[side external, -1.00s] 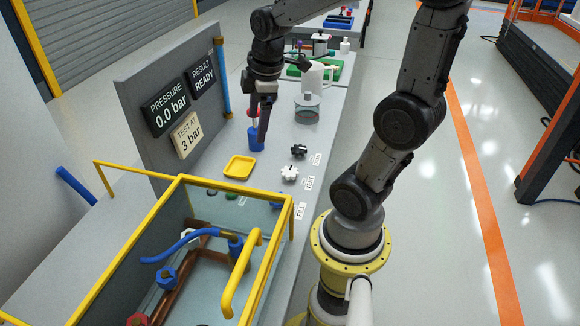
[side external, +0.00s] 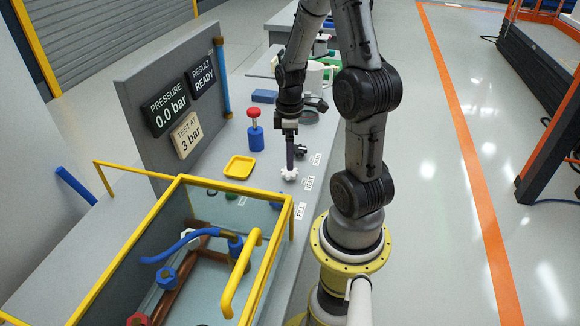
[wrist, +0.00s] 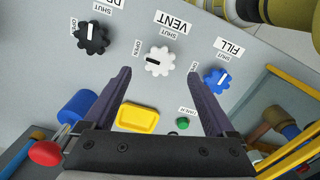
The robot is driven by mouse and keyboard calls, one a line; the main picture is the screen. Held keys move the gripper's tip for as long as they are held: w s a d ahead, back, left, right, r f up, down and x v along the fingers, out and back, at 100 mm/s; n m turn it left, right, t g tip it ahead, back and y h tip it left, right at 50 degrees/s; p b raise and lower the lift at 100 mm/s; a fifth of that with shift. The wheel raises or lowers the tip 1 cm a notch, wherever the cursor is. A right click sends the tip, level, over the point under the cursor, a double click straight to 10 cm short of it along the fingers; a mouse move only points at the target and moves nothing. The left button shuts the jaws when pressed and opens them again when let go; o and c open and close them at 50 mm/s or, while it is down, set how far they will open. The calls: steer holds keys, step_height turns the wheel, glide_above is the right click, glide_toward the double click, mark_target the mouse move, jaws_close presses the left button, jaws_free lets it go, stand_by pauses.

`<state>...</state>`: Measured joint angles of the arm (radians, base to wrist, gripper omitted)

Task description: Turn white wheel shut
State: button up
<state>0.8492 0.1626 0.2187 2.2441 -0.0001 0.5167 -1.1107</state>
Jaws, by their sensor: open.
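The white wheel (side external: 289,173) sits on the bench beside the VENT label (side external: 308,183). It also shows in the wrist view (wrist: 159,61), with a black pointer mark on it and OPEN and SHUT labels around it. My gripper (side external: 289,166) is above the white wheel, pointing down. In the wrist view its two fingers (wrist: 158,84) are spread apart with nothing between them, and the white wheel lies beyond and between their tips. The side view does not show clearly whether the fingers touch the wheel.
A black wheel (wrist: 91,38) and a blue wheel (wrist: 217,80) flank the white one. A yellow tray (side external: 239,167) and a blue pump with a red knob (side external: 255,136) stand nearby. A yellow-framed tank (side external: 180,250) is in front. The panel reads 0.0 bar, READY.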

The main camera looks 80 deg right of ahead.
mark_target(290, 173)
steer(key=shift+f, duration=2.75)
steer(key=shift+c, duration=0.2)
steer(key=c, duration=1.3)
